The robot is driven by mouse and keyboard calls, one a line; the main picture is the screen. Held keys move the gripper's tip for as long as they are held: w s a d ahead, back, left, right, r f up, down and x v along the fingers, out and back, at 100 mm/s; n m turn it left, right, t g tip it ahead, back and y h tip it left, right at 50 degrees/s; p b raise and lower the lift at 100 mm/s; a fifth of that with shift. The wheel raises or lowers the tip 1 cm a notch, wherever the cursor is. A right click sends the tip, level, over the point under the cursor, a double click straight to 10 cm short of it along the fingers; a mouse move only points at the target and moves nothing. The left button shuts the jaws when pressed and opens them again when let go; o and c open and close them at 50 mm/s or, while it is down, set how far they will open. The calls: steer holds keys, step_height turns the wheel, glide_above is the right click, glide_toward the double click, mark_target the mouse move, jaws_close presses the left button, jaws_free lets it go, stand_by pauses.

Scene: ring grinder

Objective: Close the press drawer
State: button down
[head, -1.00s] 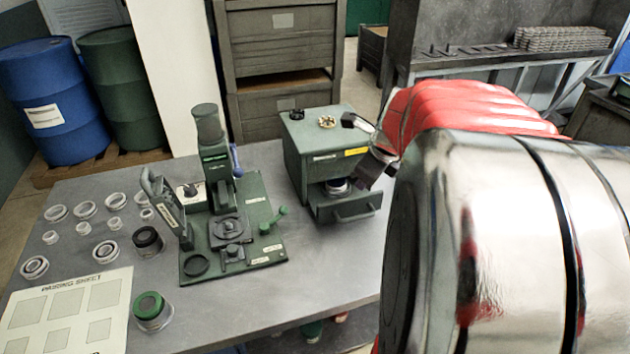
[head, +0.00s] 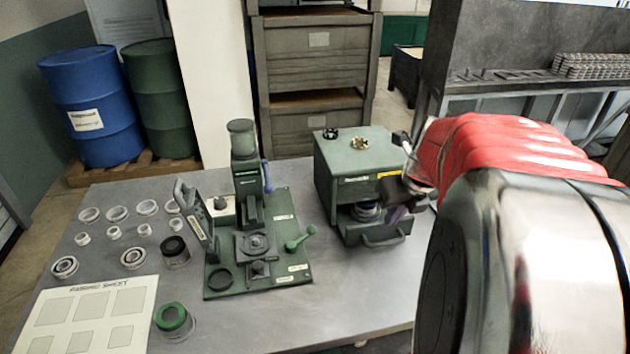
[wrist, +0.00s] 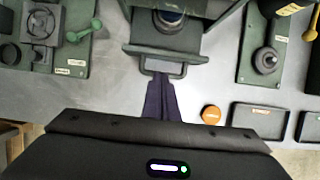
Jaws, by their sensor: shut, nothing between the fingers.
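The press drawer (head: 375,234) stands pulled out from the green press box (head: 362,165). A round piece with a blue and pale ring (head: 368,210) sits in it. In the wrist view the drawer (wrist: 162,48) is at the top centre, with its handle (wrist: 163,67) toward me.
A green ring press (head: 250,215) with a lever stands left of the box. Rings and jars, including a green-lidded jar (head: 174,322), lie near the parts sheet (head: 85,315). The wrist view shows an orange disc (wrist: 211,114) and dark trays (wrist: 262,117) on the right.

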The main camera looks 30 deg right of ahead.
glide_above(376, 241)
steer(key=s, duration=0.2)
steer(key=f, duration=0.9)
steer(key=shift+s+a, duration=0.1)
steer(key=shift+a, duration=0.25)
